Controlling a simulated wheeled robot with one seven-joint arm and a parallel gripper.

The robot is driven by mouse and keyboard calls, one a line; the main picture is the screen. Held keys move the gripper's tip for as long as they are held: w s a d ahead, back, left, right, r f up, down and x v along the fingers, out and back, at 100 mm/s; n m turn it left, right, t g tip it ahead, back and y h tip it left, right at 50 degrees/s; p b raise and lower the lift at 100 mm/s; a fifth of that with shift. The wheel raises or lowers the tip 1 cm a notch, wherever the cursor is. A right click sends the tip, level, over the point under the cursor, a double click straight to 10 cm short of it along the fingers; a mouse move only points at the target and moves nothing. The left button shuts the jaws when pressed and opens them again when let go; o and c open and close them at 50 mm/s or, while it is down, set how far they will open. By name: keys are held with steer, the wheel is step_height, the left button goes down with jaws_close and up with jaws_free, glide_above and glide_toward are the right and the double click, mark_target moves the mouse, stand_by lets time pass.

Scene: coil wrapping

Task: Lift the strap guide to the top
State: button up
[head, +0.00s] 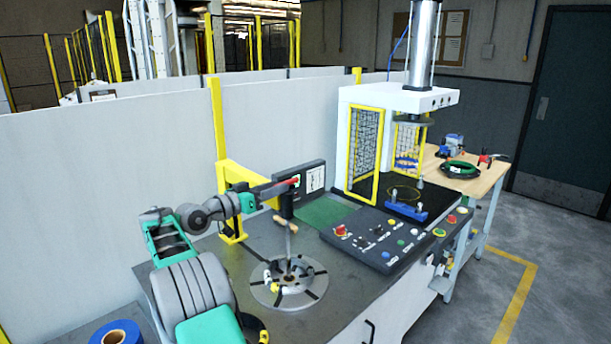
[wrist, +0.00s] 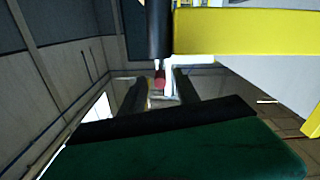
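The strap guide appears to be the yellow bracket (head: 238,174) on the upright yellow post, with a dark arm reaching right to a red tip (head: 291,182). In the wrist view, its yellow bar (wrist: 245,32) crosses the upper right, beside a dark cylinder with a red end (wrist: 160,78). My gripper (head: 262,201) is close below the dark arm in the head view. In the wrist view, my gripper's dark fingers (wrist: 158,90) stand apart, with the red end seen between them. I cannot tell whether they touch it.
A control panel (head: 355,240) and a press with yellow mesh guards (head: 365,150) are to the right. A white partition (head: 110,180) runs behind. A blue roll (head: 115,333) lies at lower left.

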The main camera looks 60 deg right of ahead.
mark_target(299, 179)
steer(key=p+x, duration=0.2)
steer(key=x, duration=0.2)
steer(key=shift+s+d+f, duration=0.1)
steer(key=shift+d, duration=0.15)
steer(key=shift+c, duration=0.4)
jaws_close()
stand_by(0.8)
